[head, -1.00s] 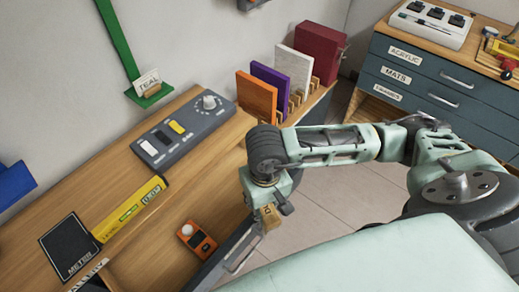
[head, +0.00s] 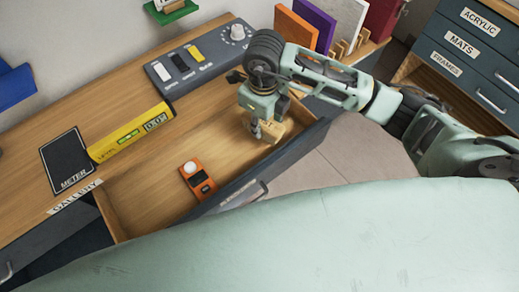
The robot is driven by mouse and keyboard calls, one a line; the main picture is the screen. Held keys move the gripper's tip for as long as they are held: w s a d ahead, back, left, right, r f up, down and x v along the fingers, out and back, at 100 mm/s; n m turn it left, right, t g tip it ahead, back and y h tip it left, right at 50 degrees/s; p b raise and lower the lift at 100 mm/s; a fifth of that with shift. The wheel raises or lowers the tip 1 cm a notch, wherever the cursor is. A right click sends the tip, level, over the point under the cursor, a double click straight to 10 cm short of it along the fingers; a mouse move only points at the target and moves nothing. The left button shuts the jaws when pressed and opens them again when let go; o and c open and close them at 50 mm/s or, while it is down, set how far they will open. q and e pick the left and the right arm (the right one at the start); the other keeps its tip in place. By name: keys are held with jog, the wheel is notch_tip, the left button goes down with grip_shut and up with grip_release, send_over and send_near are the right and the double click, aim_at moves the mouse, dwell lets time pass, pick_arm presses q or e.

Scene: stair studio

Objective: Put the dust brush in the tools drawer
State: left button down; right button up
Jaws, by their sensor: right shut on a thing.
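My right gripper (head: 262,122) is over the right end of an open wooden drawer (head: 140,190) with a dark grey front. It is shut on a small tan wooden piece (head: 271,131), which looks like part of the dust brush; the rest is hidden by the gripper. I cannot tell whether the brush touches the drawer floor. The drawer's front label is too blurred to read. An orange meter (head: 198,179) with a white dome lies inside the drawer, left of the gripper. My left gripper is not in view.
On the desk behind the drawer are a grey control panel (head: 213,57), a yellow level (head: 130,132) and a black mat marked METER (head: 69,160). Coloured boards stand in a rack at the back. A blue drawer cabinet (head: 465,50) stands at the right. The drawer's middle is bare.

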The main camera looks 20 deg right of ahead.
jog(key=m, duration=0.1)
jog(key=f+m, duration=0.1)
jog(key=m, duration=0.1)
jog(key=shift+w+a+f+b, duration=0.15)
jog(key=shift+w+a+b, duration=0.2)
jog(key=shift+w, duration=0.05)
send_over(260, 148)
notch_tip(260, 148, down, 5)
jog(key=shift+a+f, duration=0.1)
notch_tip(260, 148, down, 4)
jog(key=shift+f+p, duration=0.25)
jog(key=shift+p, duration=0.05)
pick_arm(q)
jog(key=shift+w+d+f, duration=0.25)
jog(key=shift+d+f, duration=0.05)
pick_arm(e)
jog(key=shift+f, duration=0.1)
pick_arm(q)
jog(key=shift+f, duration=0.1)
pick_arm(e)
jog(key=shift+f, duration=0.15)
jog(key=o, duration=1.1)
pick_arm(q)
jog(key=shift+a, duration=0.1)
